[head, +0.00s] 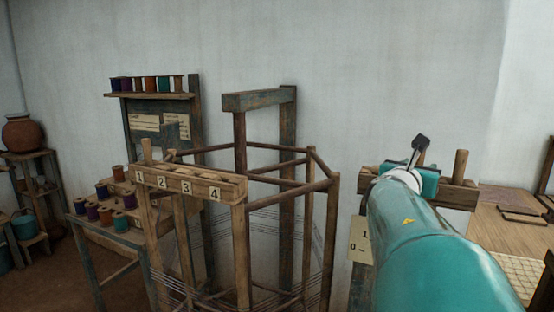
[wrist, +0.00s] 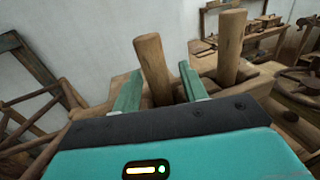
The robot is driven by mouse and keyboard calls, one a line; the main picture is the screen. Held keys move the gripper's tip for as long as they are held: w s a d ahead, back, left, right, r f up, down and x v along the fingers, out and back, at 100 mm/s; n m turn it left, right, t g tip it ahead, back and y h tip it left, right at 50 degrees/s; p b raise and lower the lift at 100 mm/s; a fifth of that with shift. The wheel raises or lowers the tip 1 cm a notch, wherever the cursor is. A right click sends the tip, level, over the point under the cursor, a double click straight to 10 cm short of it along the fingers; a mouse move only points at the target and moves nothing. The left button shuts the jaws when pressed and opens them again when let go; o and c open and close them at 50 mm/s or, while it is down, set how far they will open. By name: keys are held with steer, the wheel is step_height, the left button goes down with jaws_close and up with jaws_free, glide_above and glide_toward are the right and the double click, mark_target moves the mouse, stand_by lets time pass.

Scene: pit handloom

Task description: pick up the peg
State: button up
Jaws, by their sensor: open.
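A round wooden peg (wrist: 151,62) stands slightly tilted between the two green fingers of my gripper (wrist: 160,74) in the wrist view. The fingers are apart, with a gap visible on the right side of the peg; contact on the left cannot be told. A second wooden peg (wrist: 231,46) stands to the right, outside the fingers. In the head view my gripper (head: 424,180) is over a wooden rail (head: 470,194) at the right, with one peg (head: 460,163) upright just right of it. The peg between the fingers is hidden there by my arm.
A numbered wooden rack (head: 192,184) stands at centre left, with a peg (head: 147,151) upright at its left end. A wooden frame (head: 320,230) with threads stands between rack and rail. Thread spools (head: 102,190) sit on a stand at left. A wall lies behind.

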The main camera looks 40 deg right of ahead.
steer(key=shift+w+d, duration=0.1)
steer(key=shift+w, duration=0.05)
steer(key=shift+s, duration=0.2)
steer(key=shift+w, duration=0.1)
jaws_close()
